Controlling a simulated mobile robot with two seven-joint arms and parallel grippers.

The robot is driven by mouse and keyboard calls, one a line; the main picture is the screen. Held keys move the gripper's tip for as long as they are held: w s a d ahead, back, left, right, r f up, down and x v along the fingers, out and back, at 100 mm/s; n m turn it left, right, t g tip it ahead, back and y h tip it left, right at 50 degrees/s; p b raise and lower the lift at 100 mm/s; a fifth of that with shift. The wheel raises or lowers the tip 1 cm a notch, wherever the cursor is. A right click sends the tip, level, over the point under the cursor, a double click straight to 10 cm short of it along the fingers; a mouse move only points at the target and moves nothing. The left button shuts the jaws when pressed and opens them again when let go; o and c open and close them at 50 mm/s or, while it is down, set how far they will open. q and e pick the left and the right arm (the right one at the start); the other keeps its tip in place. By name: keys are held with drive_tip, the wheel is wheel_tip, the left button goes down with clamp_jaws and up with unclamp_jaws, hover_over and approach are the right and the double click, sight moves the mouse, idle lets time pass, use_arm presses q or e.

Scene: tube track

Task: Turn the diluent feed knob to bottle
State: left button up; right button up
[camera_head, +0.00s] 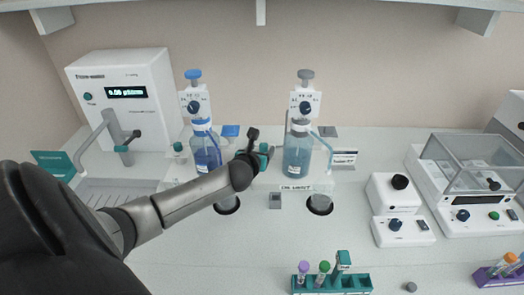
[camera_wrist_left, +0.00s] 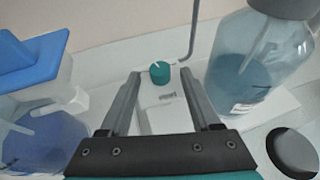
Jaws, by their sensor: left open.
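A teal knob (camera_wrist_left: 160,72) sits on a small white block (camera_wrist_left: 165,112) with a dark label too small to read. A pale mark on the knob points up and slightly left in the left wrist view. In the head view the teal knob (camera_head: 264,148) shows between the two blue-liquid bottles, partly covered by my gripper. My left gripper (camera_head: 260,143) is open and empty. In the left wrist view its two fingers (camera_wrist_left: 160,76) stand apart, one on each side of the knob, with visible gaps; I cannot tell how far the tips are from it.
A darker blue bottle (camera_head: 206,152) stands left of my gripper and a paler one (camera_head: 297,155) right, both beneath dispensers. A thin bent tube (camera_wrist_left: 194,35) rises behind the block. A tube rack (camera_head: 345,283) is at the front; a lidded balance (camera_head: 470,190) is at right.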

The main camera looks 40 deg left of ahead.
use_arm(q)
drive_tip(key=shift+w+a+f, duration=0.25)
drive_tip(key=shift+w, duration=0.35)
clamp_jaws()
idle(0.3)
